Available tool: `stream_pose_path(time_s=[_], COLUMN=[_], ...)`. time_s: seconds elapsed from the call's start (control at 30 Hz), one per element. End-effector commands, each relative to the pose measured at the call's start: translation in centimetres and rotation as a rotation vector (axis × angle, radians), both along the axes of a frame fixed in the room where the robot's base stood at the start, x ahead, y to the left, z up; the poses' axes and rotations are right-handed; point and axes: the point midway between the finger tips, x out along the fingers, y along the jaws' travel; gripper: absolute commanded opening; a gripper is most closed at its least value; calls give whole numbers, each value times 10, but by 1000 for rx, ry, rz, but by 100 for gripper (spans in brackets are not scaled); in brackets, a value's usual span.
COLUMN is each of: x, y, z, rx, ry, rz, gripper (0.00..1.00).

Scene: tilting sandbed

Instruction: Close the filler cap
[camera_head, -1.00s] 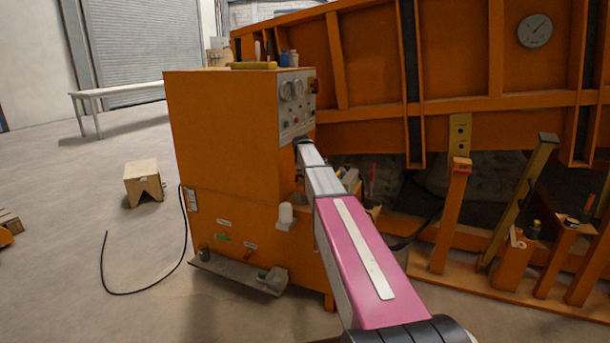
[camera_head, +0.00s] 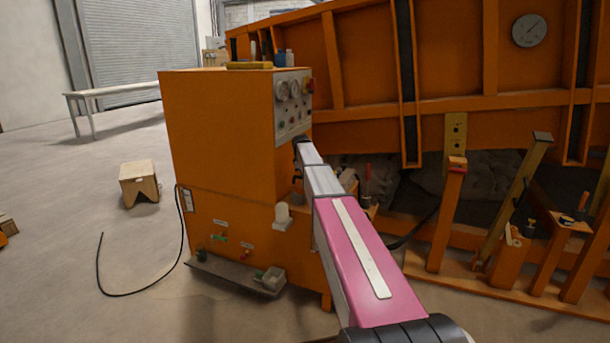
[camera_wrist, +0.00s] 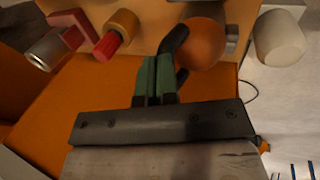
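In the wrist view, my gripper (camera_wrist: 160,75) shows green fingers close together, with dark curved parts beside them. A rounded orange piece (camera_wrist: 203,43) is right against these dark parts. I cannot tell if it is touched or held. It may be the filler cap, but I cannot tell for sure. A pale, rounded cylinder (camera_wrist: 279,38) is farther right, apart from the fingers. In the head view, a white cylinder (camera_head: 283,214) stands on a small ledge on the orange cabinet's (camera_head: 220,130) side.
In the wrist view, a red knob (camera_wrist: 107,45), a red bracket (camera_wrist: 75,30) and a silver cylinder (camera_wrist: 46,50) are at upper left. The orange sandbed (camera_head: 370,60) and several posts (camera_head: 445,215) fill the head view's right. Open floor lies left, beside a wooden block (camera_head: 139,180).

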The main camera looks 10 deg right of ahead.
Motion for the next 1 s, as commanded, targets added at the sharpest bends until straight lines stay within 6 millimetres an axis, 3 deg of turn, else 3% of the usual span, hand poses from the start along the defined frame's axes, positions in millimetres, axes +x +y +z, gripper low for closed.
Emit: stream_pose_path(time_s=[0.23,0.7,1.0], x=[-2,-18,-24], y=[4,20,23], z=[13,104,134], rx=[-1,-1,1], ry=[0,-2,0], rz=[-1,-1,-2], gripper=[0,0,0])
